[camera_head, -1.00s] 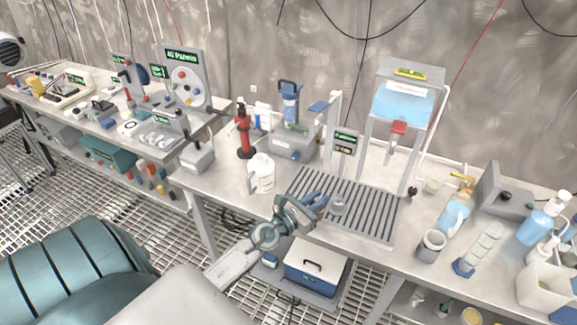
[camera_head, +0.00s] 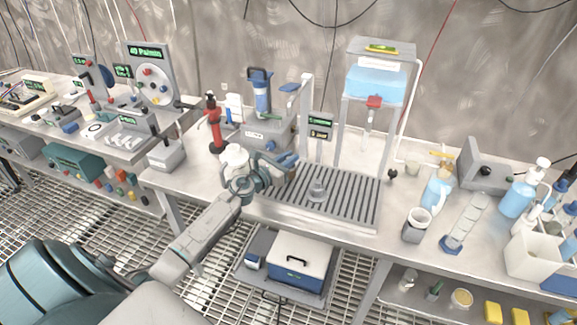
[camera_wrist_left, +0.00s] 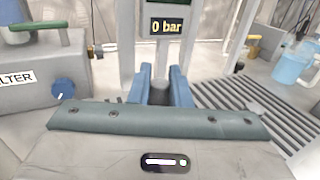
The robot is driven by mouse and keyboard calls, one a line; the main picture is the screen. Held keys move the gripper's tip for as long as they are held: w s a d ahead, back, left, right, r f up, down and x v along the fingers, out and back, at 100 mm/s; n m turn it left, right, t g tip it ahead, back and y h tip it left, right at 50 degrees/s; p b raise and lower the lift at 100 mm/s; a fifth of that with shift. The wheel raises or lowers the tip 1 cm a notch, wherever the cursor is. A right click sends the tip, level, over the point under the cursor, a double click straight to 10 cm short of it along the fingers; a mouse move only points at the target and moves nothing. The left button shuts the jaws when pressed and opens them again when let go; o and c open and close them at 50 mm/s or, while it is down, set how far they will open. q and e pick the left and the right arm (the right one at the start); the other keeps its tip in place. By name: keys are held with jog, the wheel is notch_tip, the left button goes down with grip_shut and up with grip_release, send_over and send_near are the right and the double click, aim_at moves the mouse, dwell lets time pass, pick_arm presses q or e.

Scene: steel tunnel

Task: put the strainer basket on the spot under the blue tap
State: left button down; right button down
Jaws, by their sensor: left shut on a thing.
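My left gripper (camera_head: 291,160) is low over the bench, at the left back of the slotted drain tray. Its blue fingers are shut on a small dark grey, round thing, apparently the strainer basket (camera_head: 291,173). It also shows between the fingers in the left wrist view (camera_wrist_left: 160,92); the fingers hide much of it, and I cannot tell whether it touches the surface below. The blue tap (camera_head: 289,87) sticks out left from a white post (camera_head: 305,110), above and behind the gripper. The spot under it is hidden. My right gripper is not in view.
A small grey cup (camera_head: 317,190) stands on the drain tray (camera_head: 350,205), right of the gripper. A white bottle (camera_head: 235,157) is close by my left wrist. The grey filter unit (camera_wrist_left: 50,85) stands left of the fingers. A water tank with a red tap (camera_head: 374,101) stands behind.

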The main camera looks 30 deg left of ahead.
pick_arm(q)
jog(key=shift+f, duration=0.55)
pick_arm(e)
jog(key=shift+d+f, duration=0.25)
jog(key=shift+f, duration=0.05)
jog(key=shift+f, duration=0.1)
pick_arm(q)
jog(key=c, duration=1.8)
grip_release()
jog(key=shift+f, duration=0.15)
jog(key=o, duration=0.5)
jog(key=shift+c, duration=0.2)
